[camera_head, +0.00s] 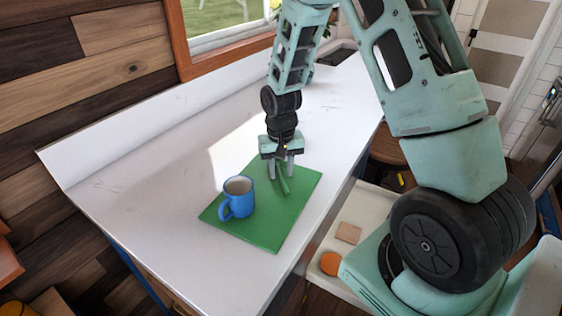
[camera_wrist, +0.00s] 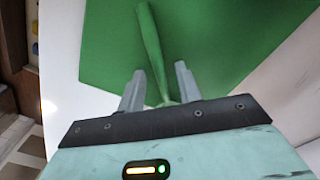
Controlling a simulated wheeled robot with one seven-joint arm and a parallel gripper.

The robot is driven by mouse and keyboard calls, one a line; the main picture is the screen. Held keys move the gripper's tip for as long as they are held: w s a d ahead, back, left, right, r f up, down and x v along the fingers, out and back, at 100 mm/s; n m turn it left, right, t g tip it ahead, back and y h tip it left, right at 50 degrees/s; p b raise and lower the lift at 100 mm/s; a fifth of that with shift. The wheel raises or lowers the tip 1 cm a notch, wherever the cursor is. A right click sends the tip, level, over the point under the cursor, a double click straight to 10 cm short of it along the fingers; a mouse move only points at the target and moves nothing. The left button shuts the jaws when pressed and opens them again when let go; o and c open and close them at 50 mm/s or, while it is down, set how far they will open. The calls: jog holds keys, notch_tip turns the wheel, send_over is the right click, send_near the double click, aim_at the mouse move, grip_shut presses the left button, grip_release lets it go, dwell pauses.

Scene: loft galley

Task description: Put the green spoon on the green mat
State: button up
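The green mat (camera_head: 268,228) lies flat on the white counter, and it also fills much of the wrist view (camera_wrist: 230,45). The green spoon (camera_head: 284,182) is over the mat's far part and appears to rest on it. My gripper (camera_head: 281,172) points down over the spoon. Its fingers (camera_wrist: 159,74) stand apart, with a gap on both sides of the spoon. The spoon's near end is hidden by my gripper.
A blue mug (camera_head: 238,198) stands upright on the mat's left part, close to my gripper. The white counter (camera_head: 150,180) is clear to the left.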

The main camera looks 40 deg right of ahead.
aim_at(281, 173)
notch_tip(281, 173, up, 12)
jog(key=b, duration=0.4)
jog(key=s+a+r+n, duration=0.1)
jog(key=s+a+n, duration=0.25)
jog(key=a, duration=0.45)
jog(key=s+a+r+n, duration=0.1)
jog(key=s+a+n, duration=0.1)
jog(key=s+a, duration=0.35)
jog(key=s+a+n, duration=0.3)
jog(key=s+a, duration=0.2)
jog(key=s, duration=0.2)
jog(key=s+a+f+n, duration=0.1)
jog(key=s+a+n, duration=0.3)
jog(key=s, duration=0.4)
jog(key=shift+a+f+y, duration=0.15)
jog(key=shift+a+y, duration=0.15)
jog(key=shift+a, duration=0.55)
jog(key=shift+f, duration=0.1)
